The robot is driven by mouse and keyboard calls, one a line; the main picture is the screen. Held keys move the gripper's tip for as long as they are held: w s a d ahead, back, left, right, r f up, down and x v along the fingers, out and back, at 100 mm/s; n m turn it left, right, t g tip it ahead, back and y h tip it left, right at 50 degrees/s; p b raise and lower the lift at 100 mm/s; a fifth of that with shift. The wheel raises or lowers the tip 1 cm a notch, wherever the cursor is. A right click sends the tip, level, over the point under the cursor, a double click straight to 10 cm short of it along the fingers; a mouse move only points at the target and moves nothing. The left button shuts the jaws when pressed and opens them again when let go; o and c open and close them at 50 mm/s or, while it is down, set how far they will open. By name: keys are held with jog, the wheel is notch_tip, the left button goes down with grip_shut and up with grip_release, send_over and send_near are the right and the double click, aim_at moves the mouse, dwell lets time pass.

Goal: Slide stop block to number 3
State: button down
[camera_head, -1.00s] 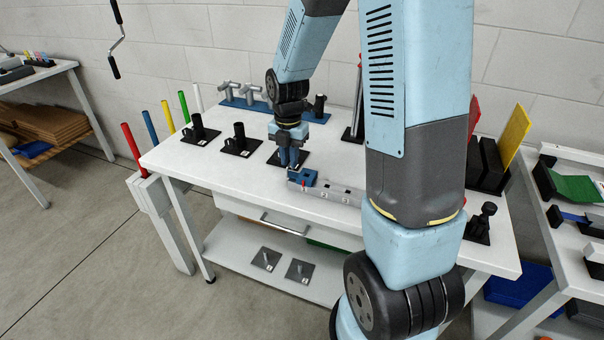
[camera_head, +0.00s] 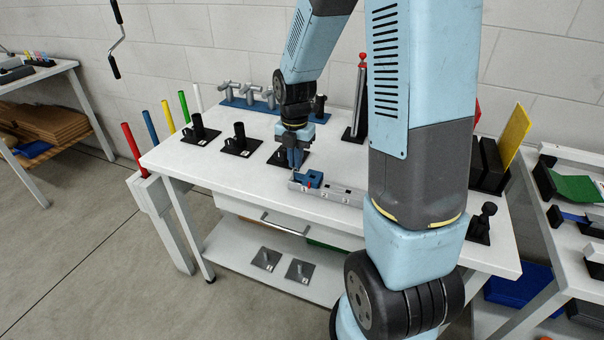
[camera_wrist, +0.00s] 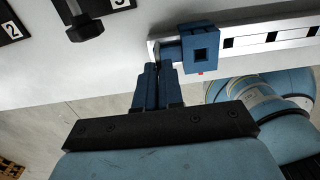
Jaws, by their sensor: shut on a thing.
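The blue stop block (camera_head: 311,180) sits on the grey rail (camera_head: 340,195) near its left end, with a small red mark low on its front. It stands short of the number 3, between the left end and the middle numbers. My gripper (camera_head: 296,166) is low over the rail at the block's left side. In the wrist view its two blue fingers (camera_wrist: 158,70) are close together, at the left part of the stop block (camera_wrist: 200,42). The exact contact at the fingertips is partly hidden. The rail (camera_wrist: 265,38) runs on to the right with square dark openings.
Black holders (camera_head: 240,140) on square plates stand behind and left on the white table (camera_head: 215,165). A red-topped post (camera_head: 361,80) stands further back. My own arm covers the right end of the rail. The rail's visible top right of the block is clear.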

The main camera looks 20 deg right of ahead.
jog(key=shift+s+d, duration=1.7)
jog(key=shift+d, duration=0.2)
jog(key=shift+s+d, duration=1.7)
jog(key=shift+d, duration=0.2)
jog(key=c, duration=0.8)
grip_release()
jog(key=shift+o, duration=0.2)
notch_tip(320, 180, up, 14)
jog(key=shift+f, duration=0.15)
